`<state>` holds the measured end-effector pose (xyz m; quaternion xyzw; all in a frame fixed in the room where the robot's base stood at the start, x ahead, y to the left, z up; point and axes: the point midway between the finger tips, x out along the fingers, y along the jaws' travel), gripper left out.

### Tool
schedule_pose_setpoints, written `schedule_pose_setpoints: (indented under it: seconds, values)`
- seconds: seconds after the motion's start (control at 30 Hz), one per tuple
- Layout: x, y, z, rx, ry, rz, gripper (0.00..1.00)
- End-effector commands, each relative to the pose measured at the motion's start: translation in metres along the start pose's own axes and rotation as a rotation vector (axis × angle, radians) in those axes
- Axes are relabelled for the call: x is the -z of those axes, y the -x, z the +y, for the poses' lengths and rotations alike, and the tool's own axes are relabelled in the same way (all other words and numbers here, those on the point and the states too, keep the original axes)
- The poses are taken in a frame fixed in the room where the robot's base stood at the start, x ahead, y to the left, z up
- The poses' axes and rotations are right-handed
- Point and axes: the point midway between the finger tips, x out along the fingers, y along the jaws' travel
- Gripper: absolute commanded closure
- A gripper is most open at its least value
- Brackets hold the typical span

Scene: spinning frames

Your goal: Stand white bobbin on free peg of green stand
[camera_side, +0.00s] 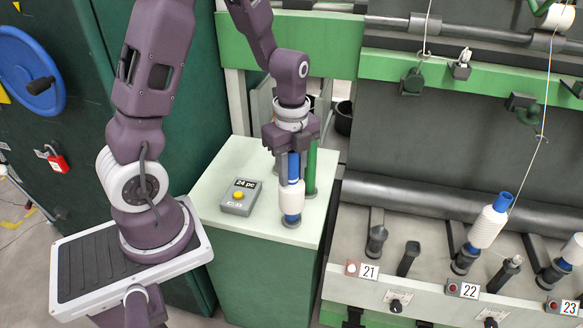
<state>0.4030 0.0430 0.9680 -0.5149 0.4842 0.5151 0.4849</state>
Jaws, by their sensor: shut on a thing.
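The white bobbin (291,200) is white yarn on a blue tube and hangs upright below my gripper (292,160). My gripper is shut on the upper part of its blue tube. The green stand (265,262) is a green cabinet with a pale top. The bobbin's lower end is right at a small dark round base (291,222) near the front right of that top. I cannot tell whether it rests there or is a little above; any peg inside the tube is hidden. A green upright tube (311,170) stands just behind and right of the bobbin.
The spinning frame at right holds a white bobbin on a blue tube (487,226) near label 22.

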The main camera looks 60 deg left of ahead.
Motion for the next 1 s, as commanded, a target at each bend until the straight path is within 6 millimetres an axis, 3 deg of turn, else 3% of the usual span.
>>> schedule_pose_setpoints:
  seconds: [0.73, 0.77, 0.8, 0.87, 1.0]
  values:
    - [0.0004, -0.006, -0.0002, 0.0, 0.001, 0.0, 1.0]
    - [0.0004, -0.0059, -0.0002, 0.0, 0.001, 0.0, 0.66]
    - [0.0004, -0.0059, -0.0002, 0.0, 0.001, 0.0, 0.58]
    - [0.0004, -0.0059, -0.0002, 0.0, 0.001, 0.0, 0.46]
    - [0.0004, -0.0059, -0.0002, 0.0, 0.001, 0.0, 0.46]
